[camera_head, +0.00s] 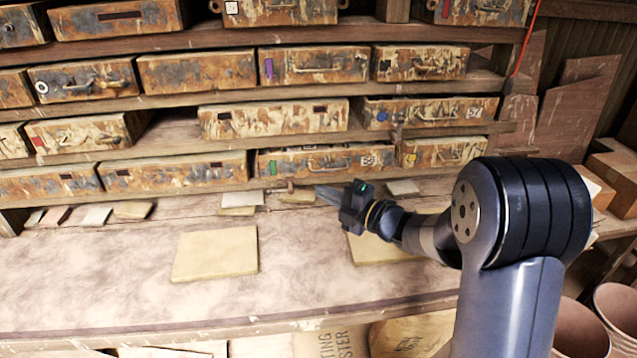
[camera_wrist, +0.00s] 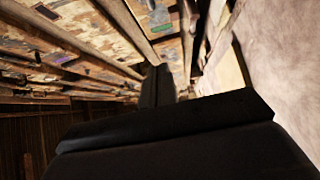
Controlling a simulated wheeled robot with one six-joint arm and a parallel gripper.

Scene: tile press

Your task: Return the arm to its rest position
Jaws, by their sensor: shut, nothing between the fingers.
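My gripper (camera_head: 328,194) is in the middle of the head view, above the back part of the worktop and pointing left. Its fingers are together with nothing between them. My arm reaches in from the lower right, with its large elbow at the right of the view. In the wrist view my gripper (camera_wrist: 158,85) shows as dark fingers in the centre, with the shelves to the left and the pale worktop to the right. A yellowish square tile (camera_head: 214,253) lies flat on the worktop, left of the gripper. A second one (camera_head: 375,248) lies below the wrist, partly hidden by my arm.
Shelves of worn, rusty drawers (camera_head: 318,160) stand close behind the gripper. Small tile pieces (camera_head: 238,199) lie along the worktop's back. The worktop (camera_head: 110,270) is clear at the left front. Terracotta pots (camera_head: 618,308) and wooden blocks (camera_head: 616,178) are at the right.

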